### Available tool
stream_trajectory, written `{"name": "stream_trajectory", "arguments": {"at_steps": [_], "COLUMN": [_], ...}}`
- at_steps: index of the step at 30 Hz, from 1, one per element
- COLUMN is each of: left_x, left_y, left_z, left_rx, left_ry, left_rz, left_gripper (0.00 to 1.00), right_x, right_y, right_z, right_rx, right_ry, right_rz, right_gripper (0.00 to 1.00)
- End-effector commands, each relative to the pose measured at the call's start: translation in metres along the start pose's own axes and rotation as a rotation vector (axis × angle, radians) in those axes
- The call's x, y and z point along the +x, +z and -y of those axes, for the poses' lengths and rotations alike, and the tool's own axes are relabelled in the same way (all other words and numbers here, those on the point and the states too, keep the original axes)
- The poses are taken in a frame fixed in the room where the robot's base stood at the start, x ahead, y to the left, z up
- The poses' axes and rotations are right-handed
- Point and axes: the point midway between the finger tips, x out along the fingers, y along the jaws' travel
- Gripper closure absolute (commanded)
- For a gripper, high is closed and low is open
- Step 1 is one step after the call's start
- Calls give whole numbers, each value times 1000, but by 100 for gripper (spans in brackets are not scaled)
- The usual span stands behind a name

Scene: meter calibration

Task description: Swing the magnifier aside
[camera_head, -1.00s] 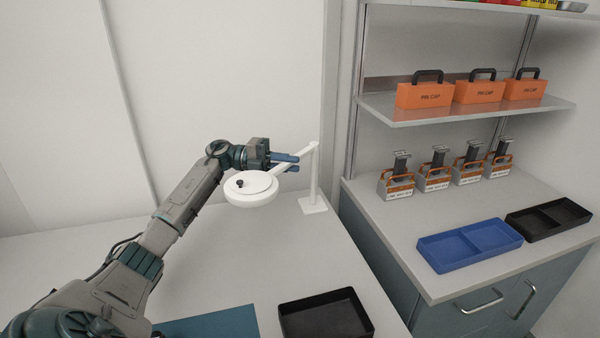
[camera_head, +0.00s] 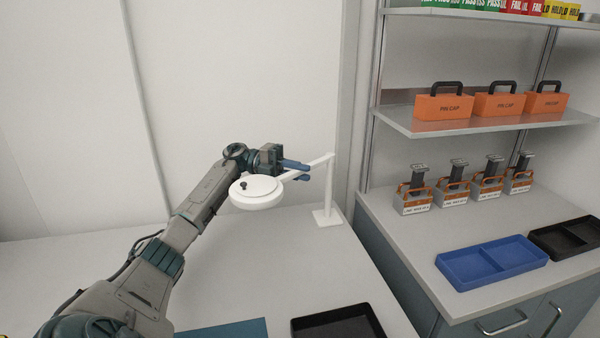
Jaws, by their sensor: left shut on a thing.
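The white magnifier (camera_head: 258,192) has a round head with a small dark knob on top. A white arm joins it to a white post (camera_head: 328,190) whose square base stands near the back right of the table. My left gripper (camera_head: 297,171) reaches in from the left, behind the head. Its blue fingers are shut on the magnifier's arm between head and post. The exact contact is partly hidden by the arm. My right gripper is not in view.
A black tray (camera_head: 297,324) and a blue-green mat (camera_head: 232,330) lie at the front of the table (camera_head: 270,262). To the right, a counter holds a blue divided tray (camera_head: 455,282), a black tray (camera_head: 548,252) and several small orange-and-white carriers. Orange boxes (camera_head: 443,107) stand on the shelf above.

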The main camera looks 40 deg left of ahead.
Motion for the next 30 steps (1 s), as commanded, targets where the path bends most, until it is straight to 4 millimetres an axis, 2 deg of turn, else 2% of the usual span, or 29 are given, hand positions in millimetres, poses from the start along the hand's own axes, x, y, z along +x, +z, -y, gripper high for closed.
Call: {"name": "stream_trajectory", "arguments": {"at_steps": [2,3,6,17,20,30], "left_x": [0,0,0,-6,-20,-88], "left_y": [0,0,0,0,1,1], "left_z": [-2,-2,-1,-1,-1,-2], "left_rx": [-2,-2,-2,0,0,0], "left_ry": [2,2,1,1,1,-1], "left_rz": [-2,-2,-1,2,4,4], "left_gripper": [100,80,64,64,64,64], "right_x": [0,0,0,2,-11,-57], "right_y": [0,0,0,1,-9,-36], "right_z": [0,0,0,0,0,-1], "right_rx": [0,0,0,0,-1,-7], "right_ry": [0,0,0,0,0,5], "right_rz": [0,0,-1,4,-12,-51], "right_gripper": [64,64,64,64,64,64]}}
